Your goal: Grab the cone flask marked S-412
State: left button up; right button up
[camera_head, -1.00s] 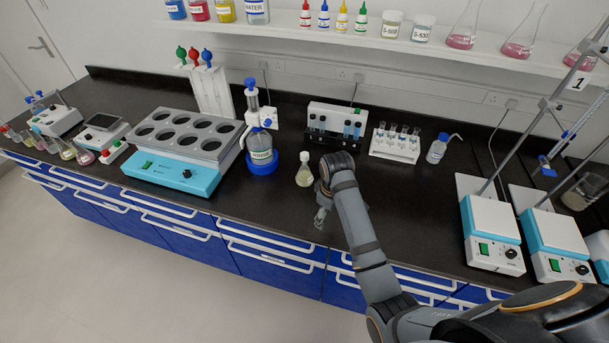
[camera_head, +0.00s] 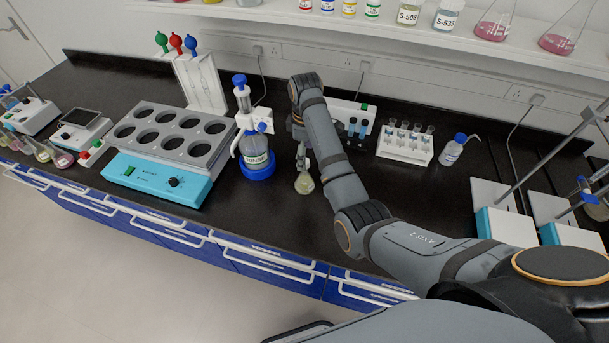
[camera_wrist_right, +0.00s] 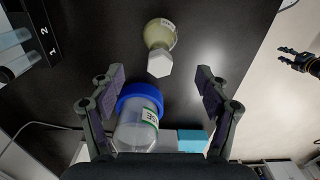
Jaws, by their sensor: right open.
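My left gripper (camera_wrist_right: 298,60) shows at the wrist view's right edge, fingers apart and empty.
The dispenser bottle (camera_head: 254,150) with a blue base stands close left of the flask. A dark rack of vials (camera_head: 352,132) and a white tube rack (camera_head: 405,142) stand behind to the right.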

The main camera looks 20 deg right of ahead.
aim_at(305, 173)
jog(key=f, duration=0.2)
jog(key=f+p, duration=0.1)
jog(key=f, duration=0.1)
jog(key=shift+s, duration=0.2)
jog(key=shift+w+f, duration=0.15)
jog(key=shift+f, duration=0.55)
notch_tip(305, 173, down, 4)
jog(key=shift+r+p, duration=0.1)
jog(key=shift+p, duration=0.65)
jog(key=shift+w+f, duration=0.1)
jog(key=shift+f, duration=0.25)
pick_arm(q)
jog(key=r, duration=0.1)
jog(key=s+r, duration=0.1)
jog(key=shift+s+a+r, duration=0.1)
jog(key=shift+s+r, duration=0.1)
jog(key=shift+r, duration=0.1)
pick_arm(e)
jog(key=c, duration=1.4)
